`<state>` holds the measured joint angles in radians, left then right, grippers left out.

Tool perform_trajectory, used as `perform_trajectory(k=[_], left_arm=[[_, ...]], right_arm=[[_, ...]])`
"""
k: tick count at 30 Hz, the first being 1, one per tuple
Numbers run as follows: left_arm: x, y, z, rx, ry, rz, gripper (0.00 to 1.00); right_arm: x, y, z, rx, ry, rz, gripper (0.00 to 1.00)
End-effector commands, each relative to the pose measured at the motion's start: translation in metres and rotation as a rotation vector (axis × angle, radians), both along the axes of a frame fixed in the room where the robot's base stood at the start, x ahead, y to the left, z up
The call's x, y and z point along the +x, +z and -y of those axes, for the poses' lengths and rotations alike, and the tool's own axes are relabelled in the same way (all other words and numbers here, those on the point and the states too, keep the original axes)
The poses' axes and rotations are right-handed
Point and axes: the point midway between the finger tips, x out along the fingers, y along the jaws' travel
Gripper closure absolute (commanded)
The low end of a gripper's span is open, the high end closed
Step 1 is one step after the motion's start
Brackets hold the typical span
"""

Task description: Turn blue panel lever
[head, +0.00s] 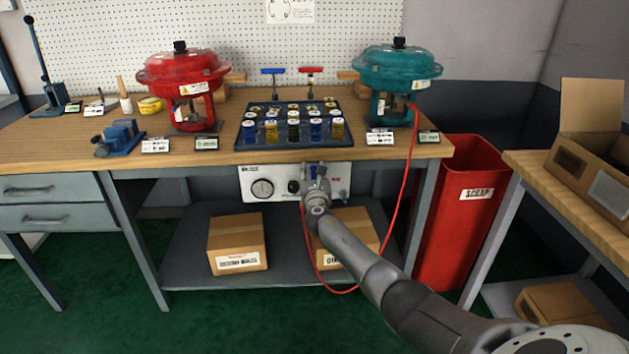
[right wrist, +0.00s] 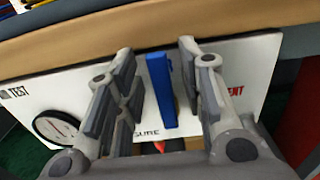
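The blue panel lever (right wrist: 160,88) stands nearly upright on the white test panel (right wrist: 75,90) under the bench edge. My right gripper (right wrist: 157,60) is open, with one finger on each side of the lever. A gap shows between the lever and each finger, so it is not gripped. In the head view my right gripper (head: 317,176) is in front of the panel (head: 280,170) and hides most of the lever. A round gauge (head: 262,188) sits on the panel to the left. My left gripper is not in view.
The wooden bench top (head: 60,145) overhangs the panel closely. A red hose (head: 402,200) hangs from the teal actuator (head: 398,70) down past my right arm. Boxes (head: 237,243) stand on the lower shelf. A red scrap bin (head: 455,215) is at the right.

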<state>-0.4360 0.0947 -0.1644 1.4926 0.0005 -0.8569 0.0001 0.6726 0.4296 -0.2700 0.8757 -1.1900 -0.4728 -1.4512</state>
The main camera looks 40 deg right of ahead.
Motion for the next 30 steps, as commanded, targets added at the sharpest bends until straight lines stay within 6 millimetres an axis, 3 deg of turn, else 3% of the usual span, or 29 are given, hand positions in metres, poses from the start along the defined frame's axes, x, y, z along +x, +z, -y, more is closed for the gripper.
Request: perform_trajectory(k=[8,30], left_arm=[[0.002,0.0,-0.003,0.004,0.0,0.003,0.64],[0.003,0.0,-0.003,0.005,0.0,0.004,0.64]], right_arm=[[-0.019,-0.001,-0.011,0.0,0.001,0.0,0.64],[-0.097,-0.001,-0.059,-0.001,0.0,-0.003,0.64]])
